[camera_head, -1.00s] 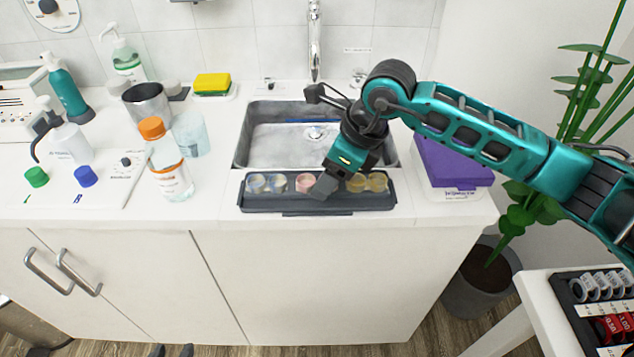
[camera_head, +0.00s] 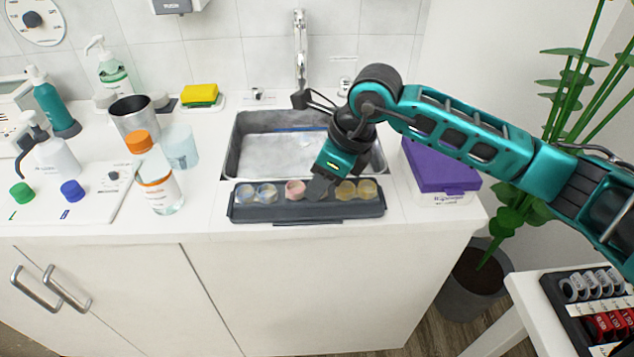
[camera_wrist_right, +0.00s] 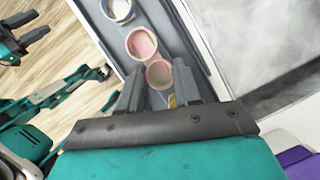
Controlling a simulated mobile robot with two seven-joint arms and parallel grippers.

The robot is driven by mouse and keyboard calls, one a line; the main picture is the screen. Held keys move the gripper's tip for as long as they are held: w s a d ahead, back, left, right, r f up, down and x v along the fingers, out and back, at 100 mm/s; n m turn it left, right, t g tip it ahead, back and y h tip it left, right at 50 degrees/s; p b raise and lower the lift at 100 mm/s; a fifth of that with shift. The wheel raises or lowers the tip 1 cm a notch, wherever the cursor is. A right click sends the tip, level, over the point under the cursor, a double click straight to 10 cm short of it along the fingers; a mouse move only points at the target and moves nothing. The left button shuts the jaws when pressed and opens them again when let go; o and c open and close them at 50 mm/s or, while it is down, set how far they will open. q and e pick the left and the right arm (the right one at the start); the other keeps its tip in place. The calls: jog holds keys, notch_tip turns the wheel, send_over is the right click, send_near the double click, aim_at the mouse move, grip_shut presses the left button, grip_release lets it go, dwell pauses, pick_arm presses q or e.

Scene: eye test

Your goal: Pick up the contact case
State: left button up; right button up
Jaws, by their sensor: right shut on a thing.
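A contact case with two round pink wells sits in a dark tray (camera_head: 305,212) at the counter's front edge. Its left well (camera_head: 294,190) shows in the head view; my gripper hides the right one. In the right wrist view both wells of the pink case (camera_wrist_right: 142,43) show, the nearer between my fingertips. My right gripper (camera_head: 318,187) points down at the tray and is shut on the pink case, which still looks seated in the tray. My left gripper (camera_wrist_right: 29,28) shows small and open at the wrist view's upper left, away from the counter.
A blue pair of wells (camera_head: 255,192) lies left in the tray, a yellow pair (camera_head: 356,190) right. The sink (camera_head: 230,150) is behind. A purple-lidded box (camera_head: 440,168) stands right; a clear bottle with an orange cap (camera_head: 160,185) stands left. The counter between bottle and tray is clear.

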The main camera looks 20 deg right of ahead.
pick_arm(q)
jog(key=shift+a+r+p, duration=0.1)
jog(key=shift+r+p, duration=0.35)
jog(key=shift+p, duration=0.1)
pick_arm(e)
notch_tip(320, 180, up, 20)
jog(key=shift+f, duration=0.25)
jog(key=shift+f, duration=0.1)
